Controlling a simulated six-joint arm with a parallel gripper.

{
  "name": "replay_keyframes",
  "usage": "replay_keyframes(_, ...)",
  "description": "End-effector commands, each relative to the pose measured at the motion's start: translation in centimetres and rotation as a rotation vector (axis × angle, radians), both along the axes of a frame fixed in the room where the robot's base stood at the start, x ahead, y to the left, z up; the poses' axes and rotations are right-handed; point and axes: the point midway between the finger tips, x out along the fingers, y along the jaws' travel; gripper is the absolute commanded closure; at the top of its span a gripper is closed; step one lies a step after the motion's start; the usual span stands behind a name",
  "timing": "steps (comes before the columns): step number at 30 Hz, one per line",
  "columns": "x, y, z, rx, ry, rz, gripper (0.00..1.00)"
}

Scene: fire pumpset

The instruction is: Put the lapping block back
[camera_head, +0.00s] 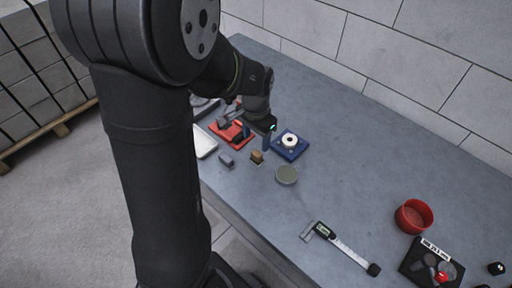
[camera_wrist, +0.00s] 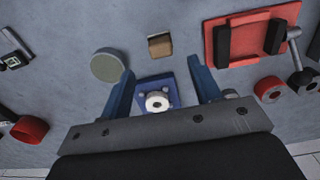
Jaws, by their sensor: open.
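Which piece is the lapping block I cannot tell for certain. A small brown block (camera_head: 257,156) sits on the bench and also shows in the wrist view (camera_wrist: 160,45), beyond my fingertips. A round grey-green disc (camera_head: 287,175) lies beside it, also in the wrist view (camera_wrist: 107,66). A blue base with a white ring (camera_head: 290,143) is on the bench; in the wrist view the blue base (camera_wrist: 157,100) appears between my fingers. My gripper (camera_wrist: 164,70) is open, with nothing held. In the head view my gripper (camera_head: 268,140) is by the blue base's left side.
A red fixture (camera_head: 232,133) stands left of my gripper, with a white tray (camera_head: 204,142) and a small grey block (camera_head: 226,160) nearby. A caliper (camera_head: 343,249), red bowl (camera_head: 413,216) and black tray (camera_head: 418,261) lie to the right. The middle of the bench is clear.

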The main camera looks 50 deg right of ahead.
Motion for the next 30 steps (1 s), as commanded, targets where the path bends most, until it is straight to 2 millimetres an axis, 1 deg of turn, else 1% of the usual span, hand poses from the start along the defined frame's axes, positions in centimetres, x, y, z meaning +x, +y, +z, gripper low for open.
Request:
replay_keyframes(1, 0.0, 0.0, 0.9, -0.002, -0.001, 0.000, 0.42)
replay_keyframes(3, 0.0, 0.0, 1.9, -0.002, -0.001, 0.000, 0.42)
replay_keyframes(7, 0.0, 0.0, 3.0, -0.001, 0.000, 0.000, 0.42)
replay_keyframes(11, 0.0, 0.0, 3.3, 0.001, 0.000, 0.000, 0.42)
replay_keyframes(19, 0.0, 0.0, 3.3, 0.001, 0.001, 0.000, 0.42)
replay_keyframes(23, 0.0, 0.1, 2.6, 0.003, 0.001, 0.000, 0.42)
replay_keyframes(26, 0.0, 0.1, 1.3, 0.006, 0.003, 0.000, 0.42)
replay_keyframes(30, -0.1, 0.1, -1.2, 0.006, 0.003, 0.000, 0.42)
